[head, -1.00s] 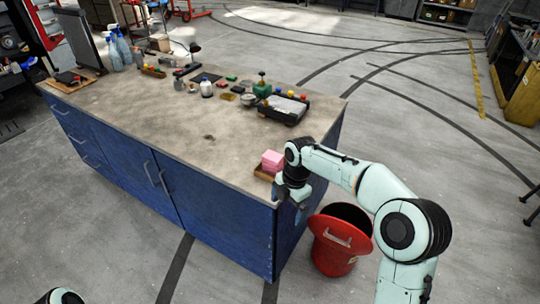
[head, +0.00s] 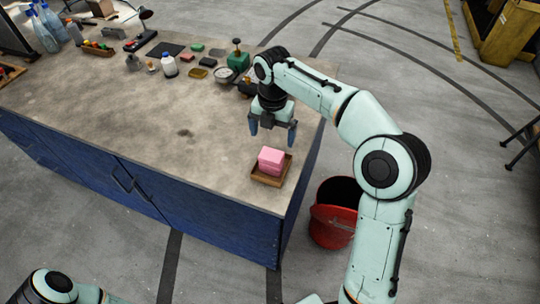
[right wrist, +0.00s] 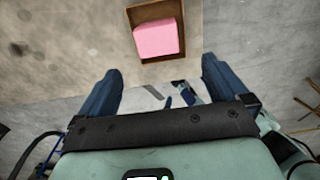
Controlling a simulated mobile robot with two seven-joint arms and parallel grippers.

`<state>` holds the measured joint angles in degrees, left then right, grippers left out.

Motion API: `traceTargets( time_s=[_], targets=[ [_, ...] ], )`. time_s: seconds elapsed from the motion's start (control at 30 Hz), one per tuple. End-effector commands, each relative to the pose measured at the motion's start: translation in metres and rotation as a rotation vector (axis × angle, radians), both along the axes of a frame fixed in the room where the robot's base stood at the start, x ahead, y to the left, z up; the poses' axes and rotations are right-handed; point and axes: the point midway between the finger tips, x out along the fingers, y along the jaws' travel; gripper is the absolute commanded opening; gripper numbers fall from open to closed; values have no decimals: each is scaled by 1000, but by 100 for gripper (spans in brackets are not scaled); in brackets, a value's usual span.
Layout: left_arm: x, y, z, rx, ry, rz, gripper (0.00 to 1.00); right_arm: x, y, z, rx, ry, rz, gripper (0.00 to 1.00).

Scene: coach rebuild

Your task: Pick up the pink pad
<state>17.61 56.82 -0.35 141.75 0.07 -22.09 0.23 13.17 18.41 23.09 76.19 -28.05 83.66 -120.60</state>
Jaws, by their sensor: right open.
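The pink pad (head: 271,160) is a small pink block in a shallow brown tray (head: 268,181) near the front right corner of the workbench. My right gripper (head: 272,135) is open and empty, above the bench and just behind the pad in the head view. In the right wrist view the pad (right wrist: 158,38) sits in the tray (right wrist: 143,14), beyond the two spread blue fingers (right wrist: 162,84) and apart from them. Of my left arm only a link shows at the lower left; its gripper is out of view.
The workbench (head: 130,110) has a wide clear top left of the tray. A red bin (head: 333,226) stands on the floor beside the bench's right end.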

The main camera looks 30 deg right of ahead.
Motion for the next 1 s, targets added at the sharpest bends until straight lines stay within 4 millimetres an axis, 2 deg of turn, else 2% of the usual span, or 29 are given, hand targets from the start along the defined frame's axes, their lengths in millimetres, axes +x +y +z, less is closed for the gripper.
traceTargets(
  time_s=[0.03, 0.1, 0.37, 0.63, 0.77, 0.97, 1.0],
  targets=[
    [-5, 0, -6, 0, 6, 0, 43, -2, 0, -14, 0, 6, 0, 100],
    [-7, 0, -9, 1, 8, 0, 43, -1, 0, -24, -1, 4, 0, 100],
    [-9, 0, -12, 0, 10, 0, 43, 1, 0, -43, -1, 1, 0, 100],
    [-14, 0, -19, 0, 16, 0, 43, 2, -1, -82, 0, 3, -1, 100],
    [-15, 0, -20, 0, 17, 0, 43, 3, -1, -89, 0, 0, -1, 100],
    [-15, 0, -20, 0, 16, 0, 43, 3, -1, -89, 0, -1, -1, 100],
    [-15, 0, -20, 0, 16, 0, 43, 3, -1, -89, 0, -1, -1, 90]
  ],
)
